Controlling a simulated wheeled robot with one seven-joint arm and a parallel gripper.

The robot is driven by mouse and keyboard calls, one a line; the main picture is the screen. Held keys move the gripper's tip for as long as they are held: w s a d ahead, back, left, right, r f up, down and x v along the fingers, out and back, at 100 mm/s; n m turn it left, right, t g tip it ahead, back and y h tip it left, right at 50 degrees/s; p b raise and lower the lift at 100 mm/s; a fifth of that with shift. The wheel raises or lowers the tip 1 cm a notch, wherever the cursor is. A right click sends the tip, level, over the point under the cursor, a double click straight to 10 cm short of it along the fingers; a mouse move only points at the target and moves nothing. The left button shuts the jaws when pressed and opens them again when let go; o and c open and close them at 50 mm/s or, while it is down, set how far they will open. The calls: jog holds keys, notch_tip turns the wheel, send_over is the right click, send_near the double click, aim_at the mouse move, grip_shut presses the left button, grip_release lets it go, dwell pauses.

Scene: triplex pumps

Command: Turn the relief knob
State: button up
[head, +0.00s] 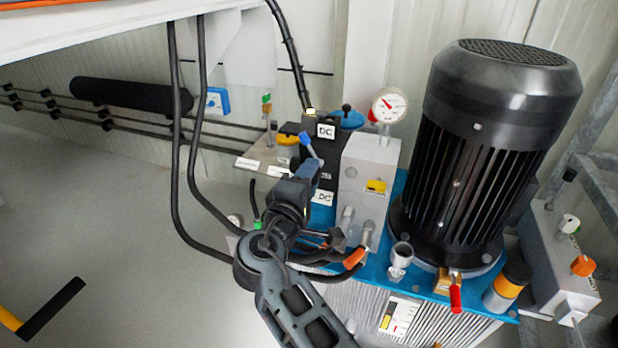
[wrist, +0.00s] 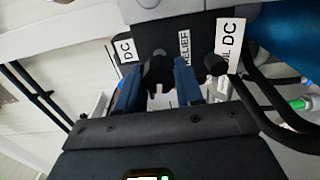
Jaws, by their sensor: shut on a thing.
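The relief knob (wrist: 158,68) is a dark round knob on the front of a black valve block (wrist: 205,25). A white label reading "RELIEF" (wrist: 184,68) is beside it, partly covered by a finger. My gripper (wrist: 157,80) has its two blue fingers on either side of the knob and is shut on it. In the head view my gripper (head: 306,172) reaches up to the black block (head: 325,150) between the "DC" labels. The knob itself is hidden there behind my gripper.
A second black knob (wrist: 222,65) is close to the right finger. Black hoses (wrist: 265,100) run at the right. A pressure gauge (head: 389,104) and a large black motor (head: 485,160) stand right of the block. Open floor (head: 90,215) is at the left.

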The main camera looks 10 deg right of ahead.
jog(key=o, duration=1)
jog(key=shift+s+a, duration=0.1)
jog(key=p+v, duration=0.2)
jog(key=v, duration=0.5)
jog(key=shift+s+a, duration=0.15)
jog(key=shift+s, duration=0.1)
